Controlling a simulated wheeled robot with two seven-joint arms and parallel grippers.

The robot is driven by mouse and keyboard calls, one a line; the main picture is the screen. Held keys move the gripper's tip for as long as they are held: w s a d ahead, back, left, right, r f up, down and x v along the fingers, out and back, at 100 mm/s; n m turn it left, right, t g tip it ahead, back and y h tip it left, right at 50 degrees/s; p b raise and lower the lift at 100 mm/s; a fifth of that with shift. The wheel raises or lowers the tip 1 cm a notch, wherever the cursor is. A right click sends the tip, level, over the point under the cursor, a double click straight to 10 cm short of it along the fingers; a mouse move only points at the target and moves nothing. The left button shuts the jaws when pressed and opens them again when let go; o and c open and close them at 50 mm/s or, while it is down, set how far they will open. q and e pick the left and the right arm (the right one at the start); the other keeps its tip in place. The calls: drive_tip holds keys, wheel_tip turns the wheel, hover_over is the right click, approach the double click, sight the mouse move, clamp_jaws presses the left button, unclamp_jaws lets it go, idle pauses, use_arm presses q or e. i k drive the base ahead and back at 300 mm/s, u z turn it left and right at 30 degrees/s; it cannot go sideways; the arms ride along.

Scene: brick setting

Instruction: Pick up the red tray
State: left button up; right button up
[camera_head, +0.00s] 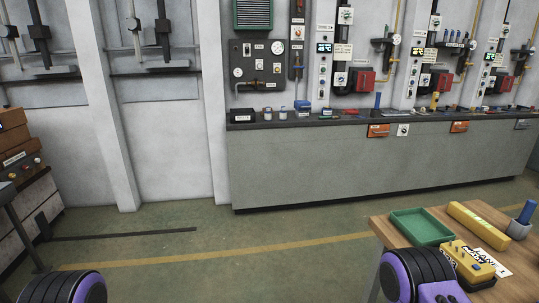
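I see no red tray in the head view. The only tray that I can make out is a green one (420,239), lying flat and empty on a wooden table (396,231) at the lower right. Purple and black parts of my own arms show at the bottom left and bottom right edges. The right one stands in front of part of the table. Neither gripper's fingers show in the frame.
The table also holds a long yellow bar (480,226), a yellow box (467,259), a grey cup (518,230) with a blue item, and a printed sheet. A long grey counter (350,165) runs along the wall. The green floor (230,245) between is clear.

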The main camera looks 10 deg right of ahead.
sight(350, 112)
drive_tip(key=i, duration=3.7)
drive_tip(key=z, duration=2.55)
drive_tip(key=i, duration=3.45)
drive_tip(key=u, duration=1.05)
